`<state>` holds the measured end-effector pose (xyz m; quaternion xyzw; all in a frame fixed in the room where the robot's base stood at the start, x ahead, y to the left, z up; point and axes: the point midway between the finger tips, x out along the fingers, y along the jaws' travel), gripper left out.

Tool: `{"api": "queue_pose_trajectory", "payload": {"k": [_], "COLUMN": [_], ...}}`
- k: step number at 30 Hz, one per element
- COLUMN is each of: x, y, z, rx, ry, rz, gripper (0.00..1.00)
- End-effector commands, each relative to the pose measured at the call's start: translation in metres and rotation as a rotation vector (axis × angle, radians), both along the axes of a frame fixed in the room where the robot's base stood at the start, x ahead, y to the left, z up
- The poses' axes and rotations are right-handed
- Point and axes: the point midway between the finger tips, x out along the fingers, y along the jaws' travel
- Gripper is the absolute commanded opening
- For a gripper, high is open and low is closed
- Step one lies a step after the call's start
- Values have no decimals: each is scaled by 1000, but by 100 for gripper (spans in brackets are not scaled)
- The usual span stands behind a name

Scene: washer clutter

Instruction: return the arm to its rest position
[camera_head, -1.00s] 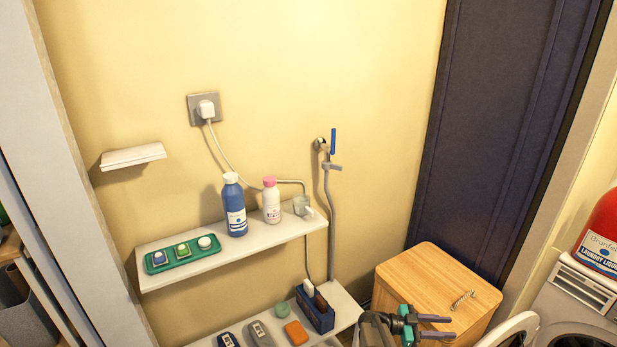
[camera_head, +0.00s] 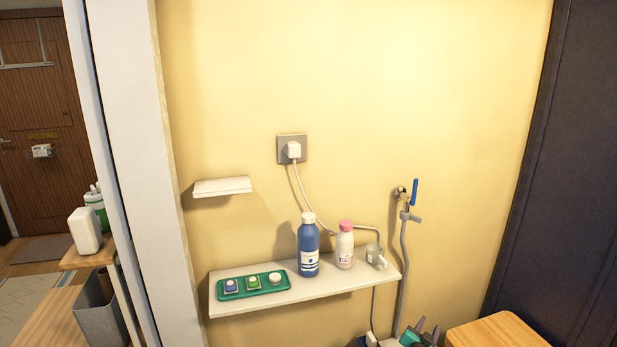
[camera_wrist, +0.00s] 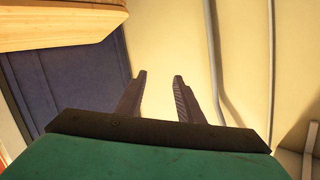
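My gripper (camera_head: 429,330) shows only in part at the bottom edge of the head view, left of the wooden box and below the hose. In the wrist view my gripper (camera_wrist: 159,76) has its two dark fingers apart. Nothing is between them, only the yellow wall behind. Most of my arm is out of the head view.
A shelf (camera_head: 225,308) holds a blue bottle (camera_head: 308,248), a white bottle with a pink cap (camera_head: 345,248), a cup (camera_head: 373,254) and a green tray (camera_head: 238,294). A wooden box (camera_head: 495,332) stands at lower right. A grey hose (camera_head: 403,260) hangs on the wall.

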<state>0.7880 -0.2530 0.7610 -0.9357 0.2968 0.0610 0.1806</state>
Motion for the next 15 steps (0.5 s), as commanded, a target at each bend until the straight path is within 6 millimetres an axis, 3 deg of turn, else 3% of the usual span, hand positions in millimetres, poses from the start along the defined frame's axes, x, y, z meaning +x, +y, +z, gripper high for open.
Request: {"api": "queue_pose_trajectory", "payload": {"k": [8,15], "x": [18,5], "y": [93,164], "z": [-8,-25], "rx": [66,116], "ry": [126,291], "rz": [300,515], "gripper": [34,34]}}
